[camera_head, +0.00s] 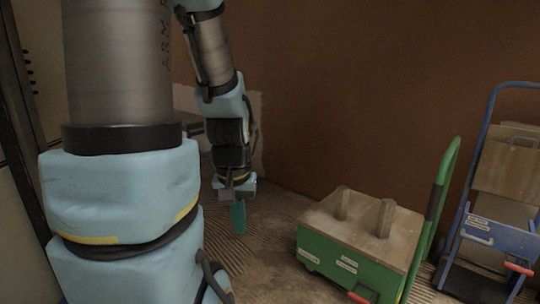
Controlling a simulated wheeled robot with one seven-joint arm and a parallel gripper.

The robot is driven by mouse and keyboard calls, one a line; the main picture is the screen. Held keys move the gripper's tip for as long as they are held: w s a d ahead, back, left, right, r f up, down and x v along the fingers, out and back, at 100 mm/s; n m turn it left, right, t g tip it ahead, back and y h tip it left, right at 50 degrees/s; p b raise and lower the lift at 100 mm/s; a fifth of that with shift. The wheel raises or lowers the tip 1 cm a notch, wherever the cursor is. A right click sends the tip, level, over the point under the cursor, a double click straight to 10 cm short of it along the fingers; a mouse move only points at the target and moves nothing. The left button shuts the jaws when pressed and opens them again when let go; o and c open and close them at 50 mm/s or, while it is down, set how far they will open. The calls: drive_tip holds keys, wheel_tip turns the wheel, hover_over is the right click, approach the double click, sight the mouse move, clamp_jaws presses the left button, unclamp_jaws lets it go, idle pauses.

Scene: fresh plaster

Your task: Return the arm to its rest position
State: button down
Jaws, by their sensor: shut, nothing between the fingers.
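My arm hangs in the left half of the head view, with its blue and grey links bent so that the forearm points down. My gripper (239,228) is at its lower end, left of the middle, pointing down over the ribbed floor. Its teal fingers are together and hold nothing. My large upper links fill the left side and hide what is behind them.
A green cart (334,264) with a wooden top and two blocks stands right of my gripper, apart from it. A blue hand truck (490,238) carrying boards stands at the far right. A brown wall (360,100) closes the back. Ribbed floor (275,215) is clear between gripper and cart.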

wheel_tip(320, 180, up, 24)
drive_tip(key=p, duration=2.1)
drive_tip(key=shift+f, duration=0.25)
